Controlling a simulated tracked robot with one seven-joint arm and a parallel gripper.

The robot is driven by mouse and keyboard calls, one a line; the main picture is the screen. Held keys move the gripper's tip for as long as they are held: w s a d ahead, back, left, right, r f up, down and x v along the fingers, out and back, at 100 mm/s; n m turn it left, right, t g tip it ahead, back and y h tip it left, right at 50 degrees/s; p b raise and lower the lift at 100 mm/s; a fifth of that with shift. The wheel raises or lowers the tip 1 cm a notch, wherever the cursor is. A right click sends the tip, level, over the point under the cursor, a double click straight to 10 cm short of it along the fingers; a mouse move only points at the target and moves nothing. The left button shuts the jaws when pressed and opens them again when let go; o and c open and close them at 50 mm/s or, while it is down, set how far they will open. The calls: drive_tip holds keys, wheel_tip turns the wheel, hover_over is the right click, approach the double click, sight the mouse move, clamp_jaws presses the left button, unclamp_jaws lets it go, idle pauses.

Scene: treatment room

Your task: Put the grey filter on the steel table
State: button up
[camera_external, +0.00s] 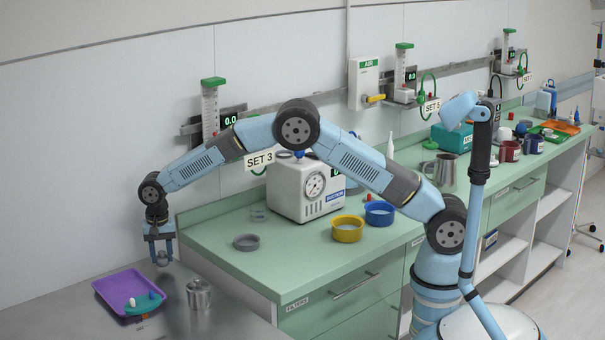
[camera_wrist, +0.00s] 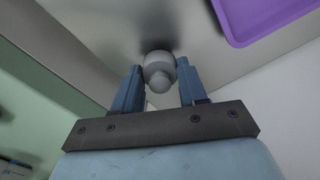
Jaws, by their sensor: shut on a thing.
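The grey filter (camera_wrist: 159,72), a small rounded piece with a knob, is between the fingers of my gripper (camera_wrist: 160,88) in the wrist view. My gripper (camera_external: 161,257) is shut on it, and the filter shows only as a small grey spot in the external view (camera_external: 162,259). The steel table (camera_external: 232,318) is at the lower left of the external view, and its bare surface also shows in the wrist view (camera_wrist: 105,25). The gripper hangs pointing down above the table's back part, with the filter apart from the surface.
A purple tray (camera_external: 104,288) with a teal dish holding white and blue pieces stands on the steel table. A metal cup (camera_external: 199,295) stands right of it. The green counter (camera_external: 225,265) adjoins at right, with a grey bowl (camera_external: 246,242) and a white pump (camera_external: 290,190).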

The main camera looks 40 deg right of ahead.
sight(161, 252)
drive_tip(key=shift+f, duration=1)
drive_tip(key=shift+f, duration=0.1)
drive_tip(key=o, duration=1)
wheel_tip(161, 252, up, 12)
drive_tip(key=shift+r, duration=0.15)
